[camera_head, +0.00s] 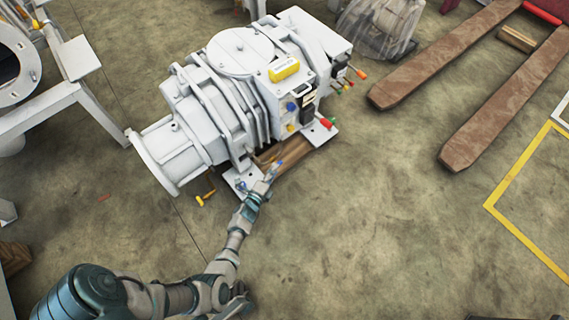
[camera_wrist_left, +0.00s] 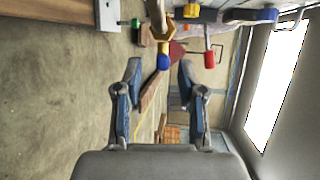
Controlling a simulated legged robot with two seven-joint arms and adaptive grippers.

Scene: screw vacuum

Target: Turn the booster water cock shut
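The pale grey vacuum pump (camera_head: 215,100) stands in the middle of the head view. Its near right side carries small cocks with coloured handles, among them a red one (camera_head: 327,123) and a blue one (camera_head: 291,106). I cannot tell which is the booster water cock. My left gripper (camera_head: 272,170) is low beside the pump's base. In the left wrist view my left gripper (camera_wrist_left: 158,75) is open and empty. A yellow fitting with a blue end (camera_wrist_left: 164,62) appears ahead, between and just above its fingertips. A red handle (camera_wrist_left: 209,60) is to its right. My right gripper is not seen.
The pump rests on wooden beams (camera_head: 305,150). A yellow-handled piece (camera_head: 205,198) lies near its left foot. A grey frame (camera_head: 60,100) stands at left. Brown forks (camera_head: 445,55) and a wrapped item (camera_head: 378,25) are at the back.

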